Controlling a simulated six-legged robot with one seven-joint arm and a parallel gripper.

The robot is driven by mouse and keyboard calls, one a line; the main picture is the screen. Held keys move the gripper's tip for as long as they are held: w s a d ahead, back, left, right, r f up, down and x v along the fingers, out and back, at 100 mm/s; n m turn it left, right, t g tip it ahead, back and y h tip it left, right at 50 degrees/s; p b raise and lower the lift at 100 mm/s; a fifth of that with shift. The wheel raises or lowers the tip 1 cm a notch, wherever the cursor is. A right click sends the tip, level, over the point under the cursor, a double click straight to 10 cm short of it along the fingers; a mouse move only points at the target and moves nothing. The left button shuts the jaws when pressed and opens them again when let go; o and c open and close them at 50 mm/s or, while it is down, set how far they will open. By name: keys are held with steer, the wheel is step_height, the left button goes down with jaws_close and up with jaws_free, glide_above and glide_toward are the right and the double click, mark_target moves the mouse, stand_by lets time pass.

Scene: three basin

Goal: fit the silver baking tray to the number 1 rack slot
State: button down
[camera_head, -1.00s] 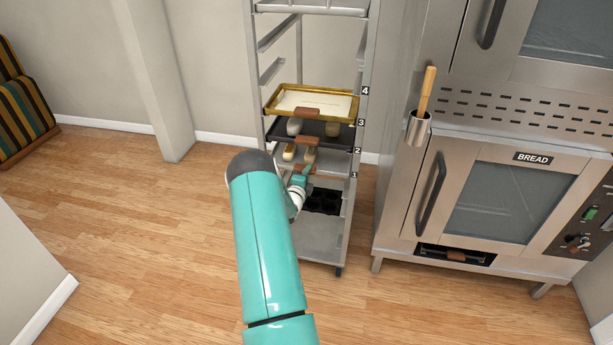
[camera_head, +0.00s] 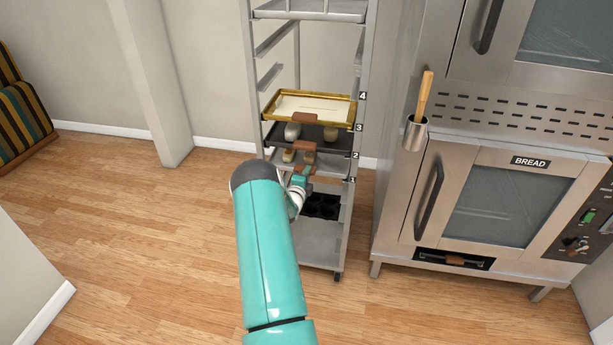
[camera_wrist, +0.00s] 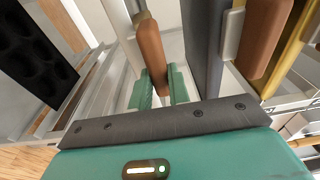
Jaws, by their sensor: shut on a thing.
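The silver baking tray (camera_head: 328,168) is inside the rack near the number 1 label (camera_head: 351,180), below the black tray. Its brown handle faces out. My gripper (camera_head: 302,176) is shut on this handle (camera_wrist: 152,52); in the wrist view the teal fingertips (camera_wrist: 160,88) are on both sides of it. Pale and brown loaves (camera_head: 309,157) show above the silver tray. My arm hides part of the tray's left front, and I cannot tell whether its edges rest on the runners.
Above are a black tray (camera_head: 330,141) by label 2 and a gold tray (camera_head: 350,115) by label 3. A dark muffin tin (camera_head: 322,206) sits lower in the rack (camera_head: 322,250). The steel oven (camera_head: 405,215) stands close to the right. The floor at left is clear.

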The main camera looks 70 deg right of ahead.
steer(key=shift+r, duration=0.1)
steer(key=c, duration=1.3)
jaws_free()
steer(key=shift+o, duration=0.2)
steer(key=shift+a, duration=0.15)
steer(key=a, duration=1.3)
steer(key=shift+s+a, duration=0.25)
steer(key=shift+s, duration=0.05)
